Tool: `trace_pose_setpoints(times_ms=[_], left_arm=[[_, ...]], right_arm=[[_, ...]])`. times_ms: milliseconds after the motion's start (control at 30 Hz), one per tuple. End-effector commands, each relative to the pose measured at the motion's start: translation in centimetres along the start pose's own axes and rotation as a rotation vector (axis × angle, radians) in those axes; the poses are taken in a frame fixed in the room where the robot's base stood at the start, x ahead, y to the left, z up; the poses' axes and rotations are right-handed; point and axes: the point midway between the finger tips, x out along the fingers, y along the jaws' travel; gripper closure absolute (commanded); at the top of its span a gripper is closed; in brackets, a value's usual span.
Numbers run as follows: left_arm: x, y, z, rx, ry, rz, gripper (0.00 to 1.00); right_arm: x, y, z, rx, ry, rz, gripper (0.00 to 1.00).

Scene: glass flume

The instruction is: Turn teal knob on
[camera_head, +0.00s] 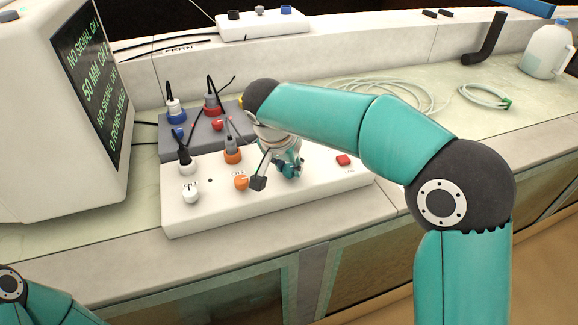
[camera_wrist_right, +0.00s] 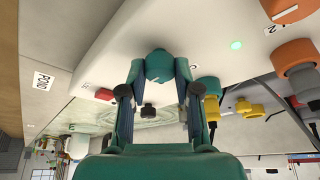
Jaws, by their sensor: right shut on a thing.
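The teal knob (camera_wrist_right: 158,64) is on the white control box (camera_head: 215,215). In the wrist view it sits between the two fingertips of my right gripper (camera_wrist_right: 159,72), which is shut on it from both sides. In the head view my right gripper (camera_head: 278,168) reaches down onto the right part of the box and mostly hides the teal knob. A green light (camera_wrist_right: 236,44) glows on the box near the knob. My left gripper is out of view; only part of my left arm shows at the bottom left.
An orange knob (camera_head: 241,182) and a white knob (camera_head: 191,193) stand left of my right gripper. A red button (camera_head: 343,160) is to its right. Plugs with cables rise behind, near a grey box (camera_head: 190,145). A monitor (camera_head: 60,110) stands at left. Coiled tubing (camera_head: 400,92) lies on the bench.

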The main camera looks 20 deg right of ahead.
Motion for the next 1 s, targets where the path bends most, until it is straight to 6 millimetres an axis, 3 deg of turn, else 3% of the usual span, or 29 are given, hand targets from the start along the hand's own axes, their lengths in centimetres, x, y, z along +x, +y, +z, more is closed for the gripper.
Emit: trace_pose_setpoints(times_ms=[600, 633, 767, 1000], left_arm=[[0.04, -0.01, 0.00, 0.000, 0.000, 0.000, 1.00], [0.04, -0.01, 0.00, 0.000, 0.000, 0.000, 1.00], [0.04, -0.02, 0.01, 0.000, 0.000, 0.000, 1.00], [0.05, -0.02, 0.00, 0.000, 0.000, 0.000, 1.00]], right_arm=[[-0.11, -0.14, -0.07, 0.048, 0.001, 0.014, 1.00], [-0.11, -0.14, -0.07, 0.048, 0.001, 0.014, 0.65], [-0.09, -0.11, -0.05, 0.047, 0.001, 0.015, 0.43], [-0.03, -0.07, -0.02, 0.046, 0.000, 0.017, 0.43]])
